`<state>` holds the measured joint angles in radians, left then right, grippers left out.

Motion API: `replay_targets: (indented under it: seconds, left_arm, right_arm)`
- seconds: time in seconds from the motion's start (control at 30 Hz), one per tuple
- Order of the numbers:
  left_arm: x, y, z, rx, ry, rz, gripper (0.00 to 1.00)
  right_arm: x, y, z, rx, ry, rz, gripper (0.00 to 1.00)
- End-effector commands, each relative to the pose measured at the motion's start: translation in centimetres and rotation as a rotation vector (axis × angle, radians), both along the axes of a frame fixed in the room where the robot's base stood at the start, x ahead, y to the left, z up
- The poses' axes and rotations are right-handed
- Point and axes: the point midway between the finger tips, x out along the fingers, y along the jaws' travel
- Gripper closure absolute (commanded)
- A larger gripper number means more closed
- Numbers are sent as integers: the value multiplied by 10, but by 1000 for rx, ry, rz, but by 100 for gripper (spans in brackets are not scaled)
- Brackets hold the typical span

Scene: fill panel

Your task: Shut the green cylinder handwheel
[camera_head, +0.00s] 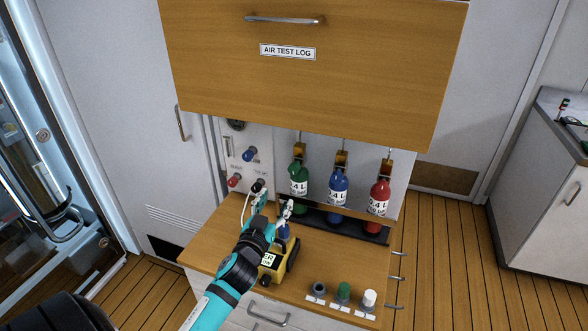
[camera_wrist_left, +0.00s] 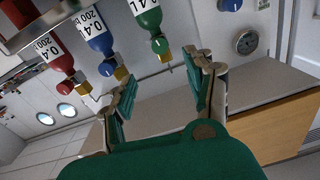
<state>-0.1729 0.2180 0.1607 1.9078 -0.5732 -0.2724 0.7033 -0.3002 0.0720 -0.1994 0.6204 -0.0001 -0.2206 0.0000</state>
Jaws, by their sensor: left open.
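The green cylinder (camera_head: 299,184) stands upright in the rack at the back of the bench, leftmost of three. Its green handwheel (camera_head: 294,170) is at the top beside a brass valve. In the left wrist view the cylinder (camera_wrist_left: 146,18) appears upside down, with the green handwheel (camera_wrist_left: 159,46) next to the brass fitting. My left gripper (camera_head: 272,207) is open and empty, above the bench and in front of and below the handwheel. In the wrist view the handwheel lies beyond the gap between the fingers (camera_wrist_left: 163,75), not touching them. My right gripper is not in view.
Blue (camera_head: 338,188) and red (camera_head: 378,196) cylinders stand right of the green one. A yellow device (camera_head: 276,264) sits on the bench under my left gripper. Several small capped items line the front edge. A wooden cabinet (camera_head: 315,85) overhangs the rack. A panel with knobs (camera_head: 245,155) is at left.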

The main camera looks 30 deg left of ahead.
Motion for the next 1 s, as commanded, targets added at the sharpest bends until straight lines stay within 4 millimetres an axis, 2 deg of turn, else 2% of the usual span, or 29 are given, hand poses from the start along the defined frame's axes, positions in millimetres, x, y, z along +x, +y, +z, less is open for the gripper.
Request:
replay_targets:
  seconds: [0.3,0.6,0.8,1.0]
  left_arm:
    - [67,19,4,2,0,2,45]
    - [124,35,2,0,3,1,45]
    - [145,41,0,-1,2,1,45]
    - [150,42,0,0,3,0,45]
  right_arm:
    - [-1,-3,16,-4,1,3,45]
    - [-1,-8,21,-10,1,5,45]
    - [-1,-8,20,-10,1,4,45]
    - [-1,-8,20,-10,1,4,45]
